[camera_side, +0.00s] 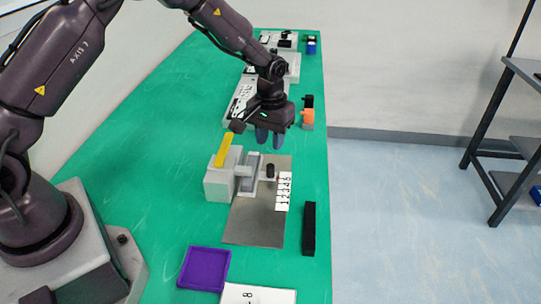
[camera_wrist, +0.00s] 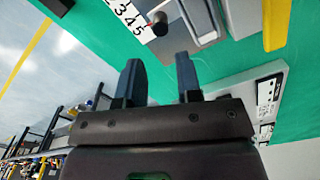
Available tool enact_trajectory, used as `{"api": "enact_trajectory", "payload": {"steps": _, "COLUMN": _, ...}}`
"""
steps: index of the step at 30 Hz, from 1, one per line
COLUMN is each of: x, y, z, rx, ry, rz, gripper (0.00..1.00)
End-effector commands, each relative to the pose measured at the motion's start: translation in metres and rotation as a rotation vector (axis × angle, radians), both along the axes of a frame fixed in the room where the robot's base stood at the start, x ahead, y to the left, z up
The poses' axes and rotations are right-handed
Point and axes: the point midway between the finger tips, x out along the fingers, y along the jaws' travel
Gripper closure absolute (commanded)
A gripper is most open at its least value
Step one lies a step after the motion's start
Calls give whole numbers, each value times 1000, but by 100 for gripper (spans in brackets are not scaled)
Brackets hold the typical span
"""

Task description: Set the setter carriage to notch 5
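The setter is a grey device on a flat metal plate (camera_side: 255,222). Its carriage carries a black knob (camera_side: 270,170), beside a white scale strip (camera_side: 284,192) numbered 1 to 5. In the wrist view the knob (camera_wrist: 160,27) is at the 5 end of the strip (camera_wrist: 127,17). A small red mark by the knob appears close to the 5; exact alignment is too small to tell. My gripper (camera_side: 269,140) is above and beyond the setter in the side view. Its blue fingers (camera_wrist: 160,80) are apart with nothing between them, clear of the knob.
A black bar (camera_side: 308,229) lies right of the plate, and a purple tray (camera_side: 204,268) in front. An orange part (camera_side: 307,118) and white devices are farther back. Green table is clear between them.

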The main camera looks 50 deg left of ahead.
Motion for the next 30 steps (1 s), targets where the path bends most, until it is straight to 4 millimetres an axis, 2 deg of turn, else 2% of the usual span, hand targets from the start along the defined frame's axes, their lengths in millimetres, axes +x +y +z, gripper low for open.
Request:
{"api": "enact_trajectory", "payload": {"steps": 3, "x": 0, "y": 0, "z": 23, "rx": 0, "ry": -3, "rz": 0, "gripper": 68}}
{"api": "enact_trajectory", "payload": {"steps": 9, "x": 0, "y": 0, "z": 41, "rx": 0, "ry": -1, "rz": 1, "gripper": 68}}
{"api": "enact_trajectory", "payload": {"steps": 22, "x": 0, "y": 0, "z": 43, "rx": 0, "ry": 2, "rz": -20, "gripper": 68}}
{"api": "enact_trajectory", "payload": {"steps": 25, "x": -19, "y": 0, "z": 33, "rx": -3, "ry": 56, "rz": -69, "gripper": 68}}
{"api": "enact_trajectory", "payload": {"steps": 26, "x": -27, "y": -1, "z": 36, "rx": -5, "ry": 65, "rz": -84, "gripper": 68}}
{"api": "enact_trajectory", "payload": {"steps": 30, "x": -58, "y": -4, "z": 70, "rx": -7, "ry": 58, "rz": -155, "gripper": 68}}
